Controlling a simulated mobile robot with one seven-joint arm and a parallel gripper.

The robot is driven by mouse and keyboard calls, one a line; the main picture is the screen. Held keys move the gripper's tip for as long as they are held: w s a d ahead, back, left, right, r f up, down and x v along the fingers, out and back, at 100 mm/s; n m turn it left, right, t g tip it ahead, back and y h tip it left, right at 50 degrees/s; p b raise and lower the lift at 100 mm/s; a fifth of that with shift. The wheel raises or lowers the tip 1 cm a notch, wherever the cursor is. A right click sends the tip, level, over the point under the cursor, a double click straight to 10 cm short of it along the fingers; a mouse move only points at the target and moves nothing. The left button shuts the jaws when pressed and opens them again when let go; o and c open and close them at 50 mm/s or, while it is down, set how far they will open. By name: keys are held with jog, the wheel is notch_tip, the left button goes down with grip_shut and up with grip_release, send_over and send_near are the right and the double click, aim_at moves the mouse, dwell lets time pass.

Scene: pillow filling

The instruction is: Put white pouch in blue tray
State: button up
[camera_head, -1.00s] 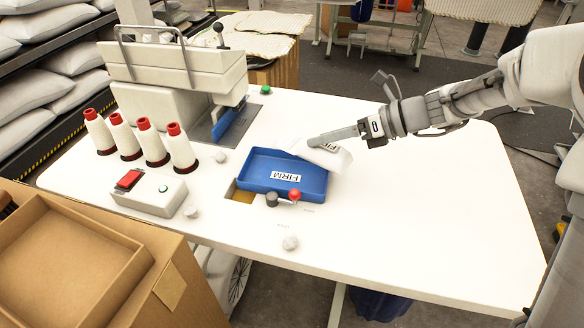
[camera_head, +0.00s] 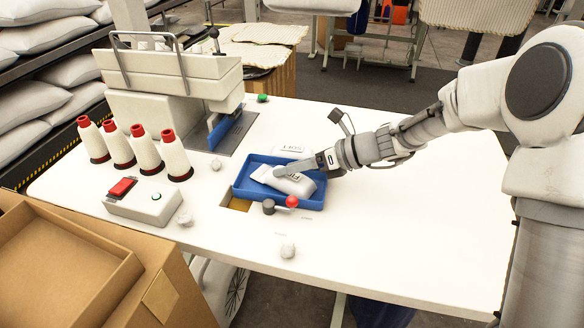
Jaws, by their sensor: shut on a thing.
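The white pouch (camera_head: 292,182) with dark lettering is over the blue tray and appears to be inside its walls, lying slightly tilted. Whether it touches the tray floor I cannot tell. The blue tray (camera_head: 246,191) sits on the white table, its front label now hidden behind the pouch. My gripper (camera_head: 291,169) reaches in from the right and is shut on the pouch's upper edge.
A white label reading like "SOFT" (camera_head: 292,151) shows just behind the tray. Several thread cones (camera_head: 146,148) and a switch box (camera_head: 145,201) are left. The table's right side is clear.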

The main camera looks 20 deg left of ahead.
jog(key=shift+f, duration=0.1)
jog(key=o, duration=1.5)
jog(key=shift+r, duration=0.2)
jog(key=p+v, duration=0.2)
jog(key=v, duration=1)
jog(key=s+d+r+n+t+h, duration=0.2)
jog(key=s+d+n+h, duration=0.2)
jog(key=s+d+n, duration=0.2)
jog(key=s+d+r+n+t+h, duration=0.2)
jog(key=s+d+r+n+h, duration=0.1)
jog(key=s+d+n, duration=0.4)
jog(key=s+d+r+n+t+h, duration=0.2)
jog(key=s+d+r+n+h, duration=0.1)
jog(key=s+d+n+h, duration=0.2)
jog(key=shift+s+d+n+t, duration=0.15)
jog(key=shift+s+d+n, duration=0.25)
jog(key=shift+d+n, duration=0.5)
jog(key=shift+s+d+n+t, duration=0.1)
jog(key=shift+s+d+n, duration=0.4)
jog(key=shift+d, duration=0.6)
jog(key=shift+s+d+n+t, duration=0.15)
jog(key=shift+s+d+n, duration=0.1)
jog(key=shift+d+n, duration=0.65)
